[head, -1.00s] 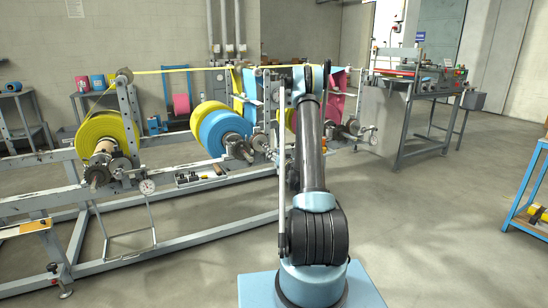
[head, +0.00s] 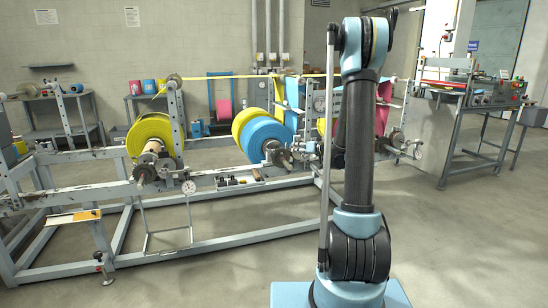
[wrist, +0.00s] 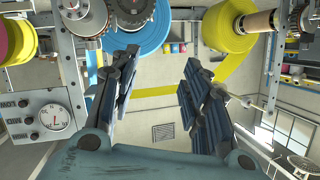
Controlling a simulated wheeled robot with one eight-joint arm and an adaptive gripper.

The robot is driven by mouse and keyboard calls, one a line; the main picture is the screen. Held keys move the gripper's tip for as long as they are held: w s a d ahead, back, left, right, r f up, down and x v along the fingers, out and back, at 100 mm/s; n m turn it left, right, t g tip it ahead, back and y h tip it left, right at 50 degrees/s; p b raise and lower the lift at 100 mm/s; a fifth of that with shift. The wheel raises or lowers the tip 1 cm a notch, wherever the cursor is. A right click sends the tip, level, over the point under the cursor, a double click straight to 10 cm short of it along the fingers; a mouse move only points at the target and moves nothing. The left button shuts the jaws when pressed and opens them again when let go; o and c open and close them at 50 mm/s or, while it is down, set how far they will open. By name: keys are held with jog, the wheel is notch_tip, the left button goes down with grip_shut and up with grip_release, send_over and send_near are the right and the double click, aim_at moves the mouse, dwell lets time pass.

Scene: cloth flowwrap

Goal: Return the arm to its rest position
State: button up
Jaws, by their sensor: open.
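My gripper (wrist: 160,90) shows in the wrist view with its two dark fingers spread wide apart and nothing between them. In the head view my arm (head: 358,150) stands nearly upright at the right of centre, and the gripper itself cannot be made out there. In the wrist view, blue cloth (wrist: 150,25) and a yellow roll (wrist: 222,25) lie beyond the fingers. A yellow web (wrist: 160,97) shows behind the gap between them.
A grey machine frame (head: 230,230) carries a yellow roll (head: 147,130) and a blue roll (head: 265,138) left of my arm. A dial gauge (head: 188,187) is on its front. A machine on a bench (head: 485,92) stands at the right. Floor at the lower right is clear.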

jog(key=s+a+r+g+h, duration=0.1)
jog(key=s+g, duration=0.2)
jog(key=s, duration=1)
jog(key=s+a+r+g+h, duration=0.1)
jog(key=s+a+g, duration=0.15)
jog(key=s, duration=1.05)
jog(key=s+d+f+m+g+h, duration=0.1)
jog(key=s+d+f+h, duration=0.1)
jog(key=s, duration=0.7)
jog(key=s+d+f+m+g+h, duration=0.1)
jog(key=s+d+f+g+h, duration=0.1)
jog(key=s, duration=0.7)
jog(key=s+d+f+m+g+h, duration=0.1)
jog(key=s+d+f, duration=0.3)
jog(key=s, duration=0.4)
jog(key=shift+s+d+g+h, duration=0.35)
jog(key=shift+s+d+h, duration=0.05)
jog(key=shift+d, duration=0.25)
jog(key=shift+f, duration=0.1)
jog(key=shift+w+f, duration=0.2)
jog(key=shift+w, duration=0.3)
